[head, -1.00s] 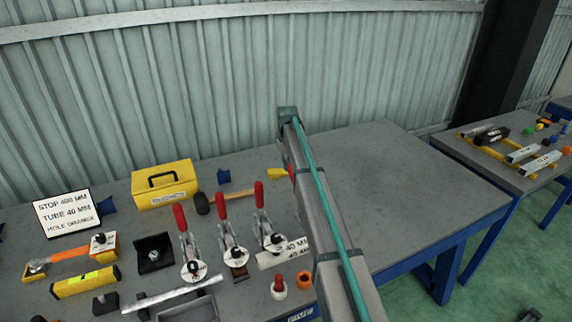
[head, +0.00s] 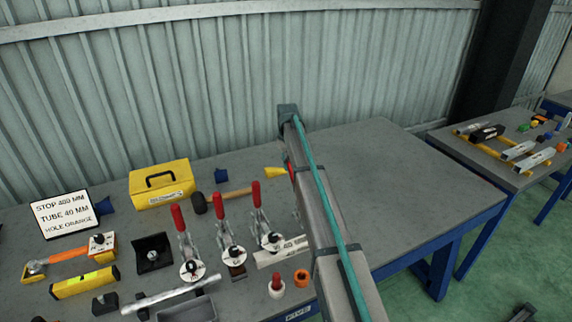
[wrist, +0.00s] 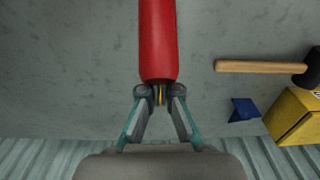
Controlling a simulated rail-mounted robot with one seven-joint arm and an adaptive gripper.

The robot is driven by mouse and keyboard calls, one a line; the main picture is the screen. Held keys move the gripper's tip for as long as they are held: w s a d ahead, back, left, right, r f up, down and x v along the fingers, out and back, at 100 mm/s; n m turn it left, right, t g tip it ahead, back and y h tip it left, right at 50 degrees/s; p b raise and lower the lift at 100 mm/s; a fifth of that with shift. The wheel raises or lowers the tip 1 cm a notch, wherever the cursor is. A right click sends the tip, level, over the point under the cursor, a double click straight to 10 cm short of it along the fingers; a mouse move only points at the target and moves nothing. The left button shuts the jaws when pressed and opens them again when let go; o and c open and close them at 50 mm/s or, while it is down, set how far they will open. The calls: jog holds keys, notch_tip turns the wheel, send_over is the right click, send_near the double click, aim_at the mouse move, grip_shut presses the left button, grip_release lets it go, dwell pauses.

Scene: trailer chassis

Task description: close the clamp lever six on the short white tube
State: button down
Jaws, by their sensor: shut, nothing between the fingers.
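In the wrist view my gripper (wrist: 160,93) is shut and empty, its fingertips at the end of a large red clamp handle (wrist: 158,40). I cannot tell whether they touch. In the head view my arm hides the gripper; a bit of red (head: 291,173) shows at the arm's left edge. The short white tube (head: 268,259), marked 40 MM, lies on the bench and runs behind my arm. Three toggle clamps with raised red handles stand left of the arm: a left one (head: 177,217), a middle one (head: 219,207) and a right one (head: 257,193).
A hammer (head: 236,193), a yellow toolbox (head: 161,184) and a sign (head: 65,213) are at the back left. A red-topped white piece (head: 277,286) and an orange ring (head: 301,278) lie at the front. The bench right of my arm (head: 410,190) is clear.

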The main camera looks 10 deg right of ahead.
jog(key=shift+s+r, duration=0.25)
jog(key=shift+r, duration=0.15)
jog(key=shift+r, duration=0.1)
jog(key=shift+s+d+r+p, duration=0.25)
jog(key=shift+s+r+p, duration=0.2)
jog(key=shift+s, duration=0.3)
jog(key=shift+s+d+r+p, duration=0.25)
jog(key=shift+s+r+p, duration=0.15)
jog(key=shift+s, duration=0.35)
jog(key=shift+r, duration=0.1)
jog(key=shift+s, duration=0.1)
jog(key=shift+s+d+r+p, duration=0.2)
jog(key=shift+s+r+p, duration=0.1)
jog(key=shift+s, duration=0.5)
jog(key=shift+s+d+r+p, duration=0.2)
jog(key=shift+s+r, duration=0.1)
jog(key=shift+s, duration=0.6)
